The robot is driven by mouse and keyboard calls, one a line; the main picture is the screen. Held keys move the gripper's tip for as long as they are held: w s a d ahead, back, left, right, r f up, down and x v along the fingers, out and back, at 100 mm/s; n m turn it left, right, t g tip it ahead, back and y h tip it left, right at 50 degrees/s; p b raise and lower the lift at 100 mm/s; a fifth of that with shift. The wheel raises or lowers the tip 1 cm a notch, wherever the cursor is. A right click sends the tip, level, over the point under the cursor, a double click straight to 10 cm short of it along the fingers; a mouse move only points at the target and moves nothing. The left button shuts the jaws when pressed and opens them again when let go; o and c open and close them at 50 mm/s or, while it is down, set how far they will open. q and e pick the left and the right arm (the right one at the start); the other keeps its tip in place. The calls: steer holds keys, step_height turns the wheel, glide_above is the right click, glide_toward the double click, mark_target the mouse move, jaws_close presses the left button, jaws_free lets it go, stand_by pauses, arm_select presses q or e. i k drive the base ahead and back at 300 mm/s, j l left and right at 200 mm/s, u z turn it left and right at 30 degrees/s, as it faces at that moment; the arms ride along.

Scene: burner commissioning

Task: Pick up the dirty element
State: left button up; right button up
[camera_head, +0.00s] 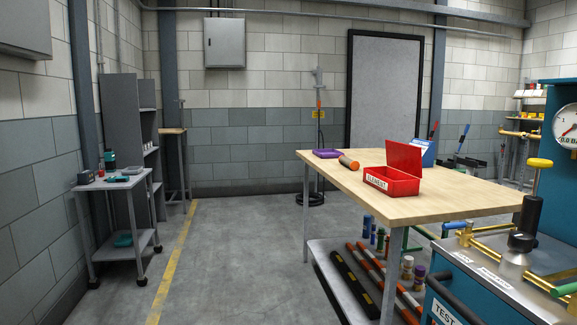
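A short cylinder (348,161) with orange and dark ends lies on its side on the wooden table (448,203), left of the red box. I cannot tell whether it is the dirty element. The red box (391,183) stands on the table with its lid up and a white label on its front that seems to read "ELEMENT". Its inside is mostly hidden. Neither of my grippers is in view.
A teal test bench (462,291) with brass pipes and a gauge (566,127) stands at the front right. Below the table is a shelf (333,279) with bars and bottles. A grey cart (117,184) stands at the left. The middle floor is clear.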

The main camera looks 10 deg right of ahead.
mark_target(355, 165)
steer(key=i+j+u, duration=0.15)
steer(key=i+u, duration=0.15)
steer(key=i, duration=0.15)
steer(key=i+u, duration=0.3)
steer(key=i, duration=0.2)
steer(key=i+j, duration=0.1)
steer(key=i, duration=3.4)
steer(key=i+z, duration=0.1)
steer(key=z, duration=0.3)
steer(key=i+z, duration=0.15)
steer(key=z, duration=0.2)
steer(key=i+z, duration=0.1)
steer(key=z, duration=0.3)
steer(key=i+j+z, duration=0.1)
steer(key=z, duration=0.25)
